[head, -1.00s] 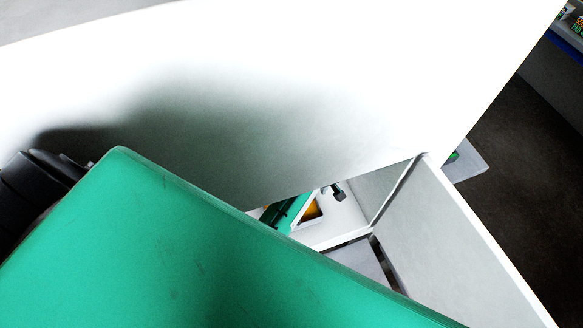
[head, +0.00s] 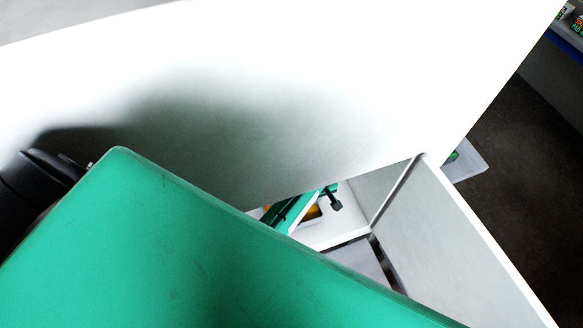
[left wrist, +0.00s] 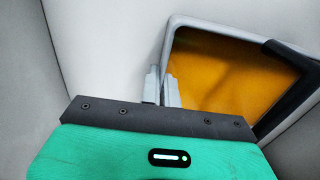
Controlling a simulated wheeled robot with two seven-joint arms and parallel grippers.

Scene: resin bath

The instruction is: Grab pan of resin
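The pan of resin (left wrist: 225,75) shows in the left wrist view as a pale-rimmed pan with orange resin. A small orange part of the pan (head: 313,213) shows in the head view inside a white opening. My left gripper (left wrist: 162,86) has its two grey fingers close together at the pan's left rim, with the rim running between them. In the head view the left gripper (head: 290,211) is mostly behind my large green arm link. A dark bar (left wrist: 292,54) crosses the pan's right side. A dark piece with green, perhaps my right gripper (head: 335,203), shows right of the pan; its fingers are unclear.
White walls surround the pan closely. A large white panel (head: 330,80) fills the upper head view, and a grey side panel (head: 440,225) stands to the right. Dark floor (head: 520,150) lies beyond, with a shelf of goods at the top right.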

